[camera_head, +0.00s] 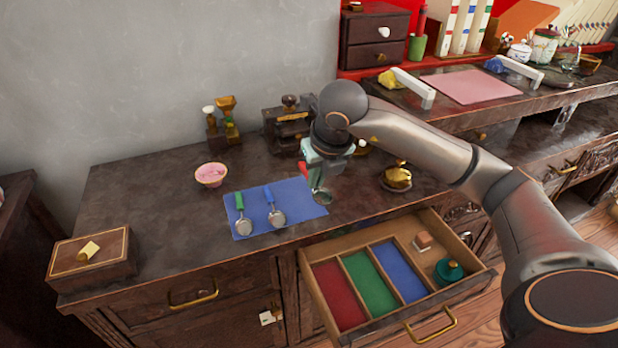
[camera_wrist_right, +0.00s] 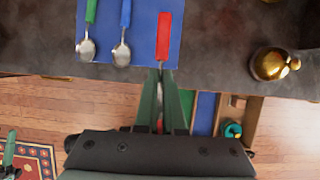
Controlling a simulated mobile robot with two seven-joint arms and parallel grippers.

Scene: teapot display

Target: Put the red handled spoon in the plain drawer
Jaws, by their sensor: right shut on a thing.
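My right gripper (camera_head: 318,172) is above the counter at the right edge of the blue mat (camera_head: 298,190), shut on the red handled spoon (camera_head: 322,197). In the head view its metal bowl shows below the fingers and a bit of red handle beside them. In the right wrist view the red handle (camera_wrist_right: 163,37) reaches ahead from the fingertips (camera_wrist_right: 160,78), over the mat. An open drawer (camera_head: 373,326) has red, green and blue lined sections and a bare wood section. A closed drawer with a brass handle (camera_head: 193,294) is to its left. A partly cut-off green shape, seemingly my left gripper (camera_wrist_right: 8,150), is at the edge.
Green-handled (camera_head: 241,215) and blue-handled (camera_head: 274,208) spoons lie on the mat. A pink bowl (camera_head: 211,174), a wooden box (camera_head: 90,257) and a brass pot (camera_head: 397,178) stand on the counter.

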